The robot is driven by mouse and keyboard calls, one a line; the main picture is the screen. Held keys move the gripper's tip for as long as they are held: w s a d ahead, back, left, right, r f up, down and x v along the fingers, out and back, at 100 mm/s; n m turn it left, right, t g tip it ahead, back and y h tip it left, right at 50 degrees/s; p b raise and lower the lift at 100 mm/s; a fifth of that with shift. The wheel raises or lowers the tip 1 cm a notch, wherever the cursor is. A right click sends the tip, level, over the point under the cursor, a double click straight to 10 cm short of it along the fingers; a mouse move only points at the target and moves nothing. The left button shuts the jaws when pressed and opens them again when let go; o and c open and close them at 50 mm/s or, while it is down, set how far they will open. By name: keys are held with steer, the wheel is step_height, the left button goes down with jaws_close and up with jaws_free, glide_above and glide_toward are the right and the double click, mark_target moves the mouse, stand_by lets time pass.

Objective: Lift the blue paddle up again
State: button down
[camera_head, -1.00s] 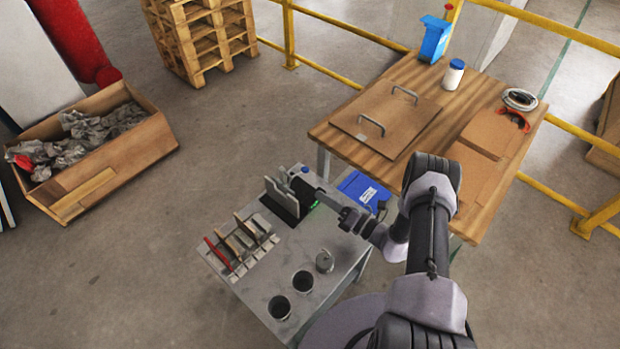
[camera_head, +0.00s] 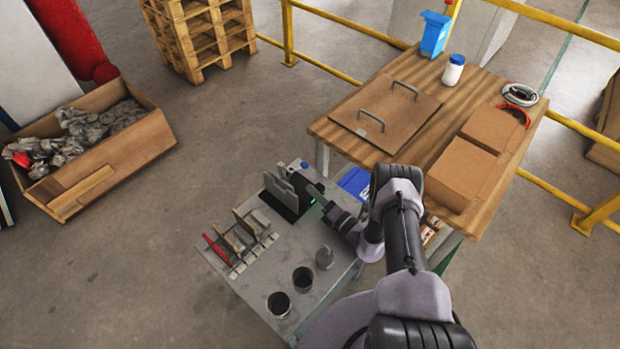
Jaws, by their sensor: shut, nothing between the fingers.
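A small blue piece (camera_head: 304,165) shows at the far corner of the grey bench (camera_head: 255,290), just beyond my gripper. It may be the blue paddle, but it is too small to tell its shape or whether it is raised. My gripper (camera_head: 306,186) is shut and empty, pointing left over the bench. It is close beside a black device (camera_head: 284,205) with upright grey plates (camera_head: 279,188). I cannot tell whether it touches the device or the blue piece. A small green light (camera_head: 312,200) shows by the gripper.
A rack of upright tiles (camera_head: 240,240), one red, stands on the bench's left. Two dark cups (camera_head: 279,304) and a small grey weight (camera_head: 324,257) stand in front. A wooden table (camera_head: 340,135) stands at the back right.

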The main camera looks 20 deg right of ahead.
mark_target(293, 171)
steer(key=w, duration=0.2)
steer(key=w+r, duration=0.1)
steer(key=w, duration=0.1)
steer(key=shift+w+a+b, duration=0.1)
steer(key=shift+w+b, duration=0.05)
steer(key=shift+b, duration=0.15)
steer(key=shift+w+r, duration=0.25)
steer(key=shift+w, duration=0.3)
